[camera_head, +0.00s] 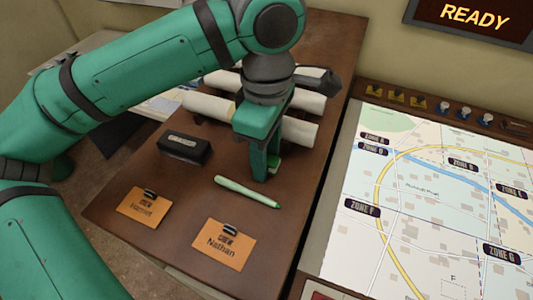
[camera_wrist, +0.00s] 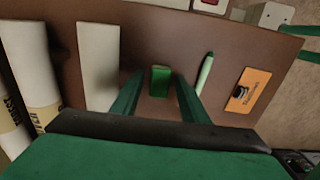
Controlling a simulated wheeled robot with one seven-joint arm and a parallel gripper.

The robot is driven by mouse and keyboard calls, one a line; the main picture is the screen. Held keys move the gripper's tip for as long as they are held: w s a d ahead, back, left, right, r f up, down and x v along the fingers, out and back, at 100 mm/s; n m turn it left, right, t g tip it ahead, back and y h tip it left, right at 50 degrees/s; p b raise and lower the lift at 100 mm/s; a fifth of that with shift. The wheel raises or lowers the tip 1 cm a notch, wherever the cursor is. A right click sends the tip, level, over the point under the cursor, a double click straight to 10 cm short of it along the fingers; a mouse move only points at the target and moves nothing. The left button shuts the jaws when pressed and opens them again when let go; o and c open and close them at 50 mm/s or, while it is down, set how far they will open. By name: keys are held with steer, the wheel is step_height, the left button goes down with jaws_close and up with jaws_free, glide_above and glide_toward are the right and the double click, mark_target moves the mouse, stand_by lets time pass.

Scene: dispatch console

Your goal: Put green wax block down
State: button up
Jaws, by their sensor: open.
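The green wax block (camera_wrist: 160,81) rests on the brown wooden desk between my gripper's two fingers in the wrist view, with a gap showing on each side. In the head view only a small part of the block (camera_head: 273,163) shows beside the fingers. My gripper (camera_wrist: 158,95) is open and low over the desk; in the head view it also shows (camera_head: 263,172) pointing down, just behind the light green pen. Part of the block is hidden by a finger in the head view.
A light green pen (camera_head: 247,192) lies close by. Orange cards marked Nathan (camera_head: 223,244) and Harriet (camera_head: 145,206) lie nearer the front. A black case (camera_head: 184,147) is at left. White rolls (camera_head: 299,131) lie behind. A map panel (camera_head: 430,200) fills the right.

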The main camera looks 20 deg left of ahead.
step_height(320, 180, up, 12)
stand_by(0.5)
stand_by(0.4)
